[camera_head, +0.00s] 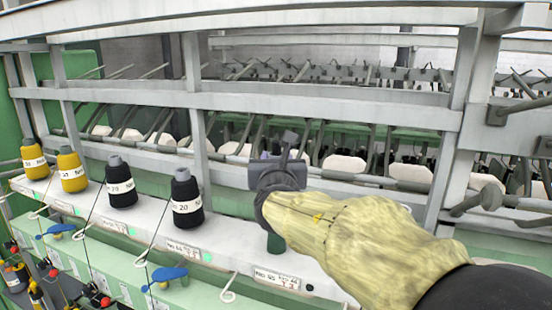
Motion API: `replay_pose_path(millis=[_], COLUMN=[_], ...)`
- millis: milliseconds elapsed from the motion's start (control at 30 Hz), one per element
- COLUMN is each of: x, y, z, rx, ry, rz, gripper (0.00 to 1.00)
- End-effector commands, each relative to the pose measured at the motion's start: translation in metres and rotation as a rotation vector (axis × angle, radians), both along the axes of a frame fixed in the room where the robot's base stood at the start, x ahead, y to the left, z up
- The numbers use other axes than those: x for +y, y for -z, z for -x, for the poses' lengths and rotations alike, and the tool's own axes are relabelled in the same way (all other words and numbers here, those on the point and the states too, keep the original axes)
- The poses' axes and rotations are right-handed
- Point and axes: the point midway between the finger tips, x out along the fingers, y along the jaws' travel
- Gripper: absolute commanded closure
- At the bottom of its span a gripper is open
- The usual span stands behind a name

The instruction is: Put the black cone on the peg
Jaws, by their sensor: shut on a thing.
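My gripper (278,178) is at the centre of the head view, above the white rail, at the end of my arm in a yellowish sleeve. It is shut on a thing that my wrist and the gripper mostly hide. A small dark part (275,243) shows just below the wrist, over the rail. Two black cones with white labels, one nearer (186,200) and one farther (120,184), stand upright on the rail to the left. I cannot make out a bare peg.
Two yellow cones (72,172) stand farther left on the white rail (160,238). Grey horizontal beams (300,108) and posts cross above and behind my gripper. Blue guides (168,274) and wire hooks stick out below the rail. Dark rods and white round parts fill the back.

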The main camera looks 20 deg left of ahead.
Motion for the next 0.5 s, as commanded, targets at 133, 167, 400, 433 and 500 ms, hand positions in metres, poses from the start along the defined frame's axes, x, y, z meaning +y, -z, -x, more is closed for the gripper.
replay_pose_path(millis=[133, 167, 400, 433, 500], x=[0.000, 0.000, 0.000, 0.000, 0.000], y=[0.009, 0.011, 0.024, 0.026, 0.030], z=[0.000, 0.000, 0.001, 0.001, 0.001], rx=[-0.003, -0.002, -0.001, -0.001, -0.001], ry=[0.000, 0.000, -0.001, -0.001, -0.002], rz=[0.000, 0.000, 0.001, 0.001, 0.000], gripper=[1.00, 1.00, 1.00, 1.00, 1.00])
